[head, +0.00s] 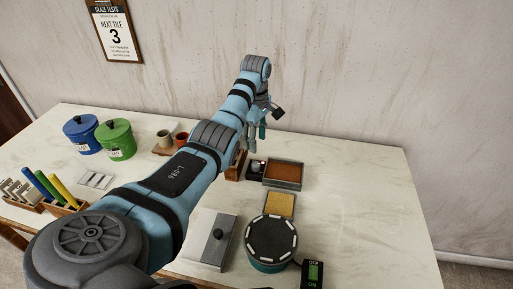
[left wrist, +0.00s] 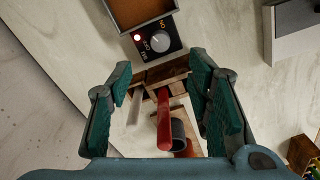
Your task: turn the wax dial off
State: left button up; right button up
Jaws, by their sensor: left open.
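The wax dial is a pale round knob (left wrist: 160,41) on a black panel with white lettering and a lit red lamp (left wrist: 137,37), at the top of the left wrist view. In the head view its panel (head: 256,168) sits at the left end of a brown-filled wax tray (head: 284,174), partly hidden by my arm. The knob's exact pointing is too small to tell. My left gripper (left wrist: 160,82) is open and empty, its fingers apart and short of the dial in the wrist picture. In the head view the gripper (head: 262,130) hangs above the table's back part.
A wooden holder with a red-handled tool (left wrist: 163,120) lies below the dial in the wrist view. The table's right side is clear.

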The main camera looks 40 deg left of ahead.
aim_at(256, 164)
pick_arm(q)
notch_tip(256, 164, down, 11)
jog(key=shift+r+b, duration=0.1)
jog(key=shift+b, duration=0.95)
jog(key=shift+r, duration=0.1)
jog(key=shift+c, duration=0.8)
grip_shut()
